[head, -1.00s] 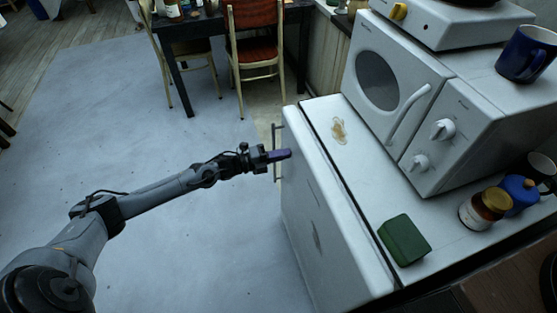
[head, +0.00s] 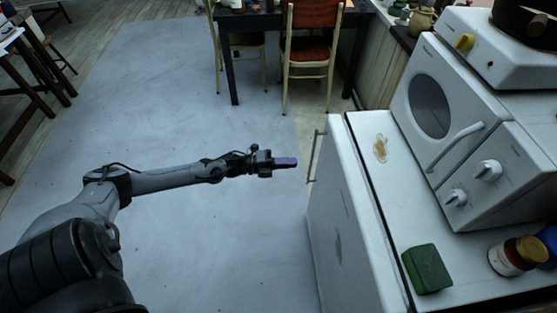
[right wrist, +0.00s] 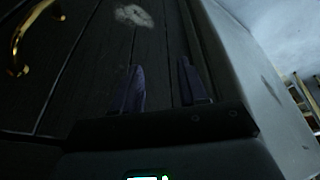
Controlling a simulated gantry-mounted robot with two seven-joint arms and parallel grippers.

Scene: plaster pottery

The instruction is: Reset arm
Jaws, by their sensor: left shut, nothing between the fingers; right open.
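My left arm comes in from the left of the head view, stretched out over the pale floor. My left gripper (head: 286,162) is shut with nothing in it. It is apart from the white cabinet (head: 345,215) and a little left of the cabinet's metal handle (head: 314,156). My right gripper (right wrist: 160,88) shows only in the right wrist view. Its two dark purple fingers are apart and empty, in front of dark wooden boards.
A green sponge (head: 427,269), a brownish stain (head: 380,148), a jar (head: 510,256) and a white microwave (head: 440,105) are on the white top at right. A chair (head: 311,45) and dark table stand at the back. Floor around the left arm is clear. A brass handle (right wrist: 18,45) shows on the boards.

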